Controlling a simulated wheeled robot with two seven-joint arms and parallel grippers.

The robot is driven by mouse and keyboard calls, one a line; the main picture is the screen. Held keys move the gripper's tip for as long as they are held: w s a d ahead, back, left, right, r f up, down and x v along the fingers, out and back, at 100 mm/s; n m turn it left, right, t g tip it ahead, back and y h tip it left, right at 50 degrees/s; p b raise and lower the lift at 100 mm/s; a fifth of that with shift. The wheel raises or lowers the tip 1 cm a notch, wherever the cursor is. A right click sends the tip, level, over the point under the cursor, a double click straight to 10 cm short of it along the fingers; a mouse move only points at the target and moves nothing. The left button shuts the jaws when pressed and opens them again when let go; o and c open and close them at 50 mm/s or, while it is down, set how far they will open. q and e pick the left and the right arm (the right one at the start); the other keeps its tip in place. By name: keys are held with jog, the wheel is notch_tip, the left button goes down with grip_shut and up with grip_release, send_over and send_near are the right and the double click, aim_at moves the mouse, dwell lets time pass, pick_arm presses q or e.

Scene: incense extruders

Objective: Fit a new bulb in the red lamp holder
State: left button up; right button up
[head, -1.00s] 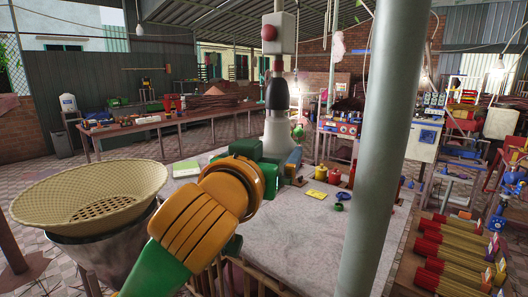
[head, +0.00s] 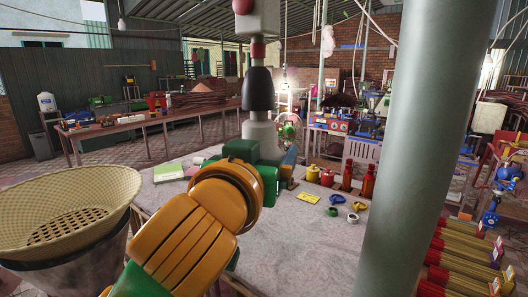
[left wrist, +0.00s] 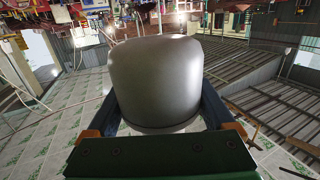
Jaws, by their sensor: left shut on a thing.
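My left gripper (head: 270,160) reaches in from the left above the pale worktable (head: 290,250). It is shut on the grey lower body (head: 262,137) of a tall upright object. Above that body are a black tapered part (head: 258,90), a red collar (head: 258,50) and a pale block with a red knob (head: 243,6), cut by the top edge. In the left wrist view the rounded grey body (left wrist: 157,80) fills the space between the fingers. I cannot make out a red lamp holder or a loose bulb for certain. My right gripper is not in view.
A thick grey post (head: 425,150) stands close on the right. A woven basket (head: 65,215) is at left. The table's front middle is clear.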

pick_arm(q)
jog(key=shift+a+n+y, duration=0.15)
jog(key=shift+n+y, duration=0.35)
jog(key=shift+y, duration=0.2)
jog(key=shift+a+n+t+y, duration=0.15)
jog(key=shift+n+y, duration=0.3)
jog(key=shift+y, duration=0.25)
jog(key=shift+a+n+t+y, duration=0.15)
jog(key=shift+n+y, duration=0.3)
jog(key=shift+y, duration=0.25)
jog(key=shift+d, duration=0.1)
jog(key=shift+n+y, duration=0.4)
jog(key=shift+y, duration=0.2)
jog(key=o, duration=1.1)
jog(key=shift+o, duration=0.2)
jog(key=shift+w+f, duration=0.1)
jog(key=shift+w, duration=0.1)
